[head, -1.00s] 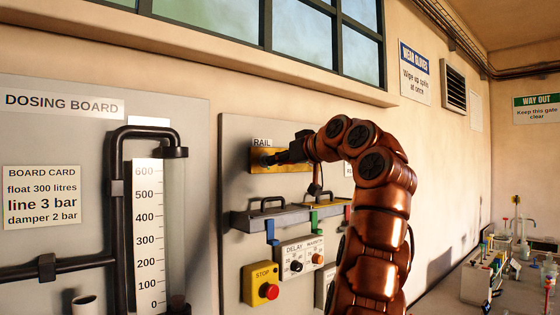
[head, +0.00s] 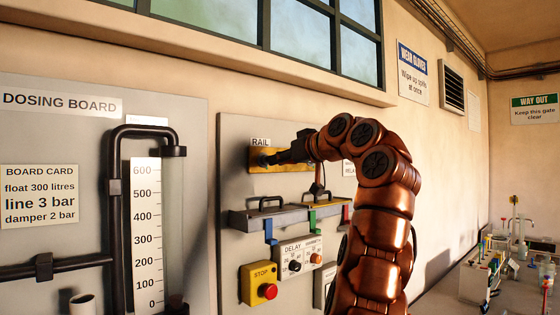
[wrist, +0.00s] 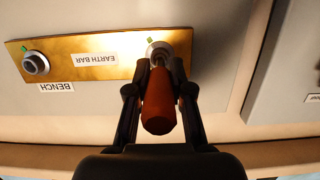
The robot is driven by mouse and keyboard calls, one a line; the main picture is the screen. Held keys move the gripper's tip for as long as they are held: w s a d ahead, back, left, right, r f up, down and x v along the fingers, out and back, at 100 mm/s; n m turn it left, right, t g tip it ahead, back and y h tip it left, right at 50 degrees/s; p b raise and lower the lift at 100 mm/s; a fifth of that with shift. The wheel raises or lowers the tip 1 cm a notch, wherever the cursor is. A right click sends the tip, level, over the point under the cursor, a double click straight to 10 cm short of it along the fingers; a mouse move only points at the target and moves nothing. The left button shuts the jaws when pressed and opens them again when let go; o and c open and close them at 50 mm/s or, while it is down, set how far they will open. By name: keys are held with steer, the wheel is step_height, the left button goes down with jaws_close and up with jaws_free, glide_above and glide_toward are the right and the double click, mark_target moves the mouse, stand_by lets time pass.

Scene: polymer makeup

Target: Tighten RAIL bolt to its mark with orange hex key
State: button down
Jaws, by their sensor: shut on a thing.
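My gripper (wrist: 159,92) is shut on the orange handle of the hex key (wrist: 159,112). In the wrist view, which is upside down, the key's shaft runs from the handle to the RAIL bolt (wrist: 177,55) at the right end of the brass earth bar (wrist: 60,50). The tip meets the bolt head; how deep it sits I cannot tell. A small green mark (wrist: 150,40) shows at the bolt's edge. In the head view my gripper (head: 284,157) is at the left end of the brass bar (head: 290,168), just below the RAIL label (head: 261,142).
A second bolt (wrist: 36,63) sits at the bar's other end, by the BENCH label (wrist: 57,87). A yellow STOP box (head: 256,275) and a DELAY box (head: 307,252) are lower down.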

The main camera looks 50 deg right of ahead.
steer(key=shift+s, duration=0.1)
stand_by(0.3)
steer(key=shift+f+b+v, duration=0.1)
steer(key=shift+b+v, duration=0.1)
steer(key=shift+v, duration=0.45)
steer(key=shift+f+b+v, duration=0.15)
steer(key=shift+v, duration=0.55)
steer(key=shift+s, duration=0.15)
